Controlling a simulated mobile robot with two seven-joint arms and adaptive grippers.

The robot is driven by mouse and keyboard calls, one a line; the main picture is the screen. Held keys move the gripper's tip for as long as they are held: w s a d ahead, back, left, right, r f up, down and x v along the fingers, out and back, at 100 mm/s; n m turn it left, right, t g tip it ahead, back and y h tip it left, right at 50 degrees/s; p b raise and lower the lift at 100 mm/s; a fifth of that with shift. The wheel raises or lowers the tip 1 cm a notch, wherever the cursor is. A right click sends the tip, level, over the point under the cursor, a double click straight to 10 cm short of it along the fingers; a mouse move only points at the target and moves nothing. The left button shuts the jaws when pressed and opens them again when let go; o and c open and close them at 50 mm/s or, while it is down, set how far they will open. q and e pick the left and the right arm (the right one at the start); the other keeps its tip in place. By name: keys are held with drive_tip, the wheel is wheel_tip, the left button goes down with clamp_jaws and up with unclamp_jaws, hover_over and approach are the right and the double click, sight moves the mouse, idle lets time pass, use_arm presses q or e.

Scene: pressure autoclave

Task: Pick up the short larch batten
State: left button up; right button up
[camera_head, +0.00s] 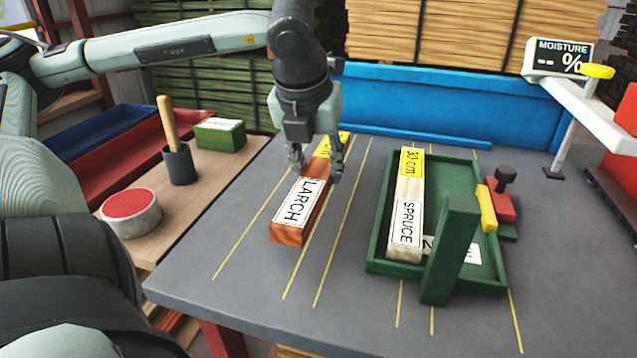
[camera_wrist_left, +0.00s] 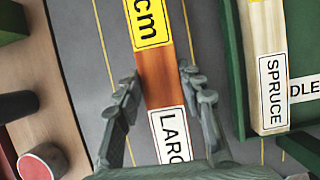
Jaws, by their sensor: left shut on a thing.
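The larch batten (camera_head: 291,235) is reddish-brown, with a white LARCH label and a yellow cm label whose number is hidden or cut off. It lies lengthwise on the grey table, left of the green tray. My left gripper (camera_head: 316,168) reaches down over its middle, one finger on each long side, shut on it. The left wrist view shows the batten (camera_wrist_left: 161,78) between the fingers. I cannot tell any gap under the batten. My right gripper is not in view.
A green tray (camera_head: 373,266) to the right holds a spruce batten (camera_head: 409,190) marked 30 cm. A moisture meter (camera_head: 560,57) stands at the back right. A blue wall (camera_head: 440,100) closes the back. At left are a dark cup (camera_head: 179,166), a red-topped tin (camera_head: 131,212) and a green block (camera_head: 220,134).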

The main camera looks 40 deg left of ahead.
use_arm(q)
drive_tip(key=s+a+r+p, duration=0.1)
drive_tip(key=s+a+r, duration=0.2)
drive_tip(key=s+r, duration=0.3)
drive_tip(key=shift+s+r+p, duration=0.3)
drive_tip(key=shift+s, duration=2.25)
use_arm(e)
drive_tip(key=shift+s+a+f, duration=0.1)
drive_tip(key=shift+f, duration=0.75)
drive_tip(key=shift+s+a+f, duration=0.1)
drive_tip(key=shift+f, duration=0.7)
